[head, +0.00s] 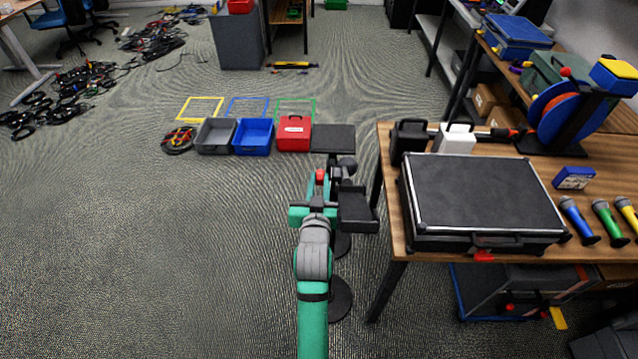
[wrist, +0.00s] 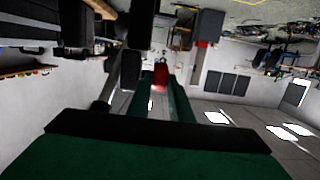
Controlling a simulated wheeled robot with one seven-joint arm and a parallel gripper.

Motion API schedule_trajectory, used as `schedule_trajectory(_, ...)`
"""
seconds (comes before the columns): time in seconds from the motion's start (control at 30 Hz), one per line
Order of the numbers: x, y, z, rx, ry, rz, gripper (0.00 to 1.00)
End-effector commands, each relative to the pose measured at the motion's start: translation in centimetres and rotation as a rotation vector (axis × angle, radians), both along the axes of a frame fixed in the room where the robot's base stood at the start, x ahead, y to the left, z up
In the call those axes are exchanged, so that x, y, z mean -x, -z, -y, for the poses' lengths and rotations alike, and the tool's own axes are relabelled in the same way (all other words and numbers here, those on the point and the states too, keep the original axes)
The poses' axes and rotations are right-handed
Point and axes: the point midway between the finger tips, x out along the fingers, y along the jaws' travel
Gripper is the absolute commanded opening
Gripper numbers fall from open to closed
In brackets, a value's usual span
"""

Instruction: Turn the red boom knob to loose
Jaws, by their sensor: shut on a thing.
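The red boom knob (head: 320,175) shows at the tip of my gripper (head: 320,184) in the head view, beside a black stand. In the wrist view the red knob (wrist: 161,74) sits between the tips of my two green fingers (wrist: 162,84), which are shut on it. The dark stand (head: 341,300) has a round base on the floor, partly hidden behind my arm. Dark blocks on its upper part stand close to the right of my gripper. Whether the knob is tight or loose cannot be told.
A wooden table (head: 395,225) with a large black case (head: 482,195) stands close on the right. Beyond the stand are a red box (head: 294,134), a blue bin (head: 253,137) and a grey bin (head: 215,136). The floor to the left is clear, with cable piles farther back.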

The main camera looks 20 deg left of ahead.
Motion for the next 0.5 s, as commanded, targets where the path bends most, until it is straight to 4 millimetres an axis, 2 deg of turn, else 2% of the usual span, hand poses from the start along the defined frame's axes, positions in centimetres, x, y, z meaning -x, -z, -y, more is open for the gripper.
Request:
schedule_trajectory(0.2, -0.13, -0.37, -0.03, 0.022, 0.000, -0.073, 0.00)
schedule_trajectory(0.5, -0.07, -0.32, -0.01, 0.027, 0.000, -0.089, 0.00)
